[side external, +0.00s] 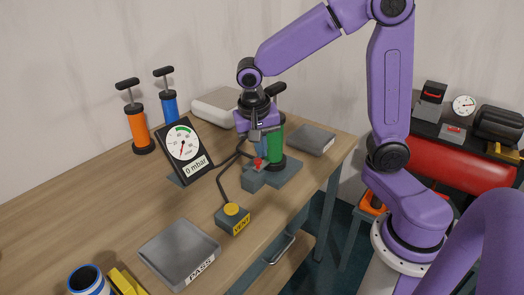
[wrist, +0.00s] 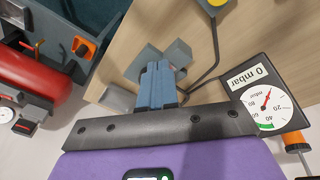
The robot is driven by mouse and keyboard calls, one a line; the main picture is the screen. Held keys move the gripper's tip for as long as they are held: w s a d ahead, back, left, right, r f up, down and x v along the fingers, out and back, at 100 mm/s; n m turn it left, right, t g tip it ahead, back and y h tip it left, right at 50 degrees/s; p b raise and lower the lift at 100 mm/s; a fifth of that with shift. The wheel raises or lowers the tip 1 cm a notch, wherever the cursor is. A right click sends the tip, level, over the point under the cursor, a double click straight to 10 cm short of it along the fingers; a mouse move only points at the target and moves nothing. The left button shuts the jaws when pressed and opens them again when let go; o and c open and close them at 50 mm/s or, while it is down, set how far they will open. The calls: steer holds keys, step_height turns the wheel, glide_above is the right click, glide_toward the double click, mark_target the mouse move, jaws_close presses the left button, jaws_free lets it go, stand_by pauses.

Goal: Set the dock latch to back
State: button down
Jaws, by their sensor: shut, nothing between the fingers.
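The dock (side external: 285,176) is a grey base near the table's right edge, with a green pump (side external: 276,145) standing upright on it. A grey block (side external: 252,181) sits at its front left, and a small red part (side external: 257,163), which looks like the latch, shows above that block. My gripper (side external: 262,154) points down just above the red part, in front of the green pump; I cannot tell whether it touches. In the wrist view my blue fingers (wrist: 158,66) are together and empty over grey dock parts (wrist: 147,58). The red part is hidden there, and I cannot read the latch setting.
A gauge (side external: 184,148) reading 0 mbar stands left of the dock, with orange (side external: 139,130) and blue (side external: 169,104) pumps behind. A yellow VENT button (side external: 232,212), its hose and a PASS tray (side external: 180,254) lie in front. Another grey tray (side external: 311,138) is behind right.

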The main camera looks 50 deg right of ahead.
mark_target(257, 162)
steer(key=w+d+f+m+g+h, duration=0.1)
steer(key=w+d+m, duration=0.7)
steer(key=m, duration=0.3)
steer(key=shift+w+f+m, duration=0.2)
steer(key=shift+w+m, duration=0.1)
steer(key=shift+w, duration=0.15)
steer(key=shift+d+f, duration=0.1)
steer(key=x, duration=1)
steer(key=shift+d, duration=0.1)
steer(key=shift+a, duration=2.05)
